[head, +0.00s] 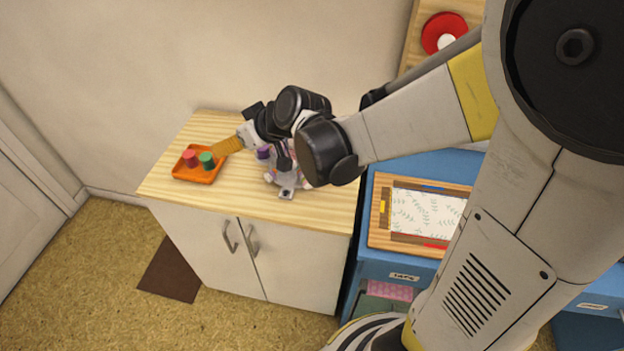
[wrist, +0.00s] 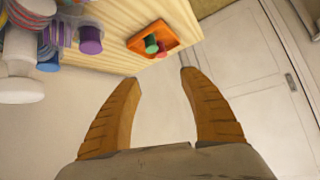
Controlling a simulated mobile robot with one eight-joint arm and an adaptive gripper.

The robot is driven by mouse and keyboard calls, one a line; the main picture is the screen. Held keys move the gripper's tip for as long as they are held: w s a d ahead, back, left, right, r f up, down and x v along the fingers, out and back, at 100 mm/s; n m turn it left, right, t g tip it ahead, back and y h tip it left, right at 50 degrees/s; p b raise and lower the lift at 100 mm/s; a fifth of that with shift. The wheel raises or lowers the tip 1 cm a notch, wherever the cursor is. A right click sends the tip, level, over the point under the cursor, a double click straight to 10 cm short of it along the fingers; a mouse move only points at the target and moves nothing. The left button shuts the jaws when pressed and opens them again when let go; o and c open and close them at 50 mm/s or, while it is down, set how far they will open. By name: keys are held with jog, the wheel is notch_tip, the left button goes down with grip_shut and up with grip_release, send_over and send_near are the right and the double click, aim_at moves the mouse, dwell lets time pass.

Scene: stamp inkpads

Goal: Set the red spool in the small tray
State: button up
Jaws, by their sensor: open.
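The small orange tray (head: 193,179) sits at the left end of the wooden counter. It also shows in the wrist view (wrist: 157,31). The red spool (head: 190,158) stands in the tray, left of a green spool (head: 206,159). In the wrist view the red spool (wrist: 162,50) is partly behind the green spool (wrist: 151,43). My gripper (head: 228,146) is at the tray's right side in the head view. In the wrist view its two ribbed tan fingers (wrist: 160,79) are spread wide with nothing between them. The spools are beyond the fingertips, untouched.
A crowded stand with purple (head: 263,152), white and blue spools is on the counter right of the tray, partly hidden by my arm. A framed leaf-pattern board (head: 425,208) lies on the blue cabinet at right. Bare counter lies between tray and stand.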

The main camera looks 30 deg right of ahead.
jog(key=s+d+r+m+h, duration=0.1)
jog(key=s+d, duration=0.4)
jog(key=s, duration=0.5)
jog(key=s+d+r+m+g+h, duration=0.1)
jog(key=s+d+m+h, duration=0.3)
jog(key=s, duration=0.7)
jog(key=shift+d+r+g, duration=0.3)
jog(key=shift+d+r, duration=0.15)
jog(key=shift+d, duration=0.1)
jog(key=shift+s, duration=0.1)
